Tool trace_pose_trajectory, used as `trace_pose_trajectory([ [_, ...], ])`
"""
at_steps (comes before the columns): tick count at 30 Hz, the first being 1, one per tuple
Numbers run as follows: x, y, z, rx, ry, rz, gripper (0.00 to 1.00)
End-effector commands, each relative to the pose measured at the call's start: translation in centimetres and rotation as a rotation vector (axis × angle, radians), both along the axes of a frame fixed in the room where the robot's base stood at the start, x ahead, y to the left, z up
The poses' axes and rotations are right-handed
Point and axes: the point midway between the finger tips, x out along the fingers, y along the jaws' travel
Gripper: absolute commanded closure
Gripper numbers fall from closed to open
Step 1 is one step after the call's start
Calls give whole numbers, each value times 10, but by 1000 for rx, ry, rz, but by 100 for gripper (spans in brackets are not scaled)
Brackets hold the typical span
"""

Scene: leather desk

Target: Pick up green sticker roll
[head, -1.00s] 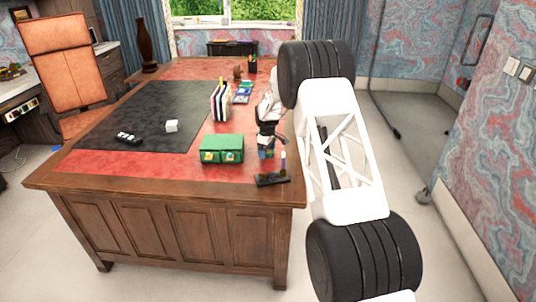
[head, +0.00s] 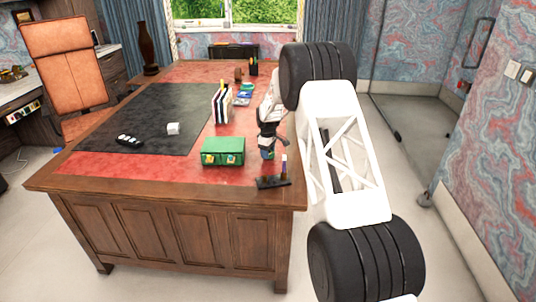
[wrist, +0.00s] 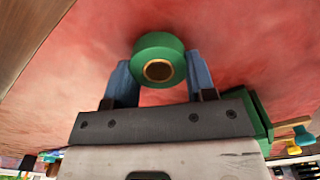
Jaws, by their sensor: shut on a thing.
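The green sticker roll (wrist: 158,42) is a short green ring with a brown core, seen in the wrist view between my two blue fingers. My gripper (wrist: 160,72) is shut on it, with a finger on its left and right sides. Red leather desk top shows behind the roll. In the head view my gripper (head: 267,153) is low over the right part of the desk, just right of the green box. The roll is too small and covered there to make out clearly.
A green box (head: 222,152) stands left of my gripper. A dark stand with an upright purple-topped item (head: 284,168) is close in front and right.

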Motion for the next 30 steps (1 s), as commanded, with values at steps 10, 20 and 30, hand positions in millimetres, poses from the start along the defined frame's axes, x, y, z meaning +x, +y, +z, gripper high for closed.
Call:
trace_pose_trajectory([
  [10, 0, 0, 47, 0, -2, 0, 72],
  [20, 0, 0, 86, 1, -1, 0, 72],
  [30, 0, 0, 92, 0, 0, 0, 72],
])
